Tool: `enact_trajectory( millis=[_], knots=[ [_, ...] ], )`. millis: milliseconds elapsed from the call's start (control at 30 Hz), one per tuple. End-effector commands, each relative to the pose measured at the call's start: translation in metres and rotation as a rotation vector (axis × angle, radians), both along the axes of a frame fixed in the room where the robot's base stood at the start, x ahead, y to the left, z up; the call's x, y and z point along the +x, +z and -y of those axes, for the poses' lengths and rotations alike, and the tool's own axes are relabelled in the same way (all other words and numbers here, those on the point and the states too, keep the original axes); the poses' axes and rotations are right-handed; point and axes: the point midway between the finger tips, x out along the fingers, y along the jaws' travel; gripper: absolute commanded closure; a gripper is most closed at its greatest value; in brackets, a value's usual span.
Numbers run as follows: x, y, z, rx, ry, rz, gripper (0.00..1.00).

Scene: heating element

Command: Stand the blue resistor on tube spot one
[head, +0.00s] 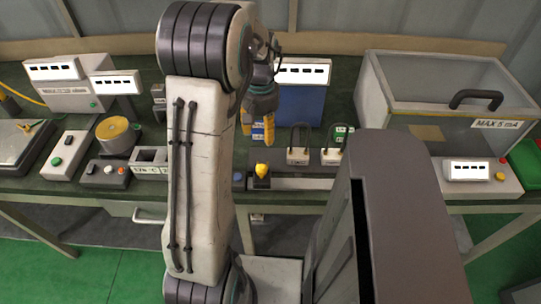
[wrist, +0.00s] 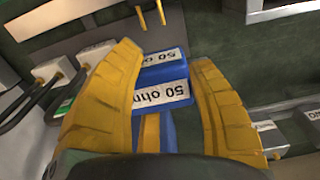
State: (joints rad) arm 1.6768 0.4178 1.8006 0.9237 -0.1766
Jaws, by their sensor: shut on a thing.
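My gripper (head: 257,138) hangs over the middle of the bench in the head view, its yellow fingers pointing down. It is shut on a blue resistor (wrist: 160,92) with white "50 ohm" labels, seen between the fingers (wrist: 172,85) in the wrist view. In the head view a small blue and white part of the resistor (head: 258,132) shows between the fingers. The resistor is held above the bench top. I cannot tell which mark is tube spot one; part of the bench is hidden behind my arm.
Two white blocks with dark cable loops (head: 298,156) (head: 331,156) stand right of my gripper. A yellow knob (head: 262,170) is in front. A blue box (head: 300,105) stands behind. A clear-lidded case (head: 435,120) is at right; a yellow-topped round device (head: 113,130) is at left.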

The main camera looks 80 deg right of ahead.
Motion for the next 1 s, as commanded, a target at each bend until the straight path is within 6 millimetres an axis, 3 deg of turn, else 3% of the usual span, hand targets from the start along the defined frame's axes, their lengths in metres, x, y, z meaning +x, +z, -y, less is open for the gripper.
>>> enact_trajectory(
  millis=[200, 433, 767, 1000],
  knots=[
    [0.01, -0.019, -0.005, 0.007, 0.001, 0.001, 0.86],
    [0.01, -0.047, -0.005, 0.004, 0.0, 0.001, 0.86],
    [0.01, -0.067, -0.005, 0.005, 0.0, 0.001, 0.86],
    [0.01, -0.095, -0.004, 0.002, 0.0, 0.0, 0.86]
  ],
)
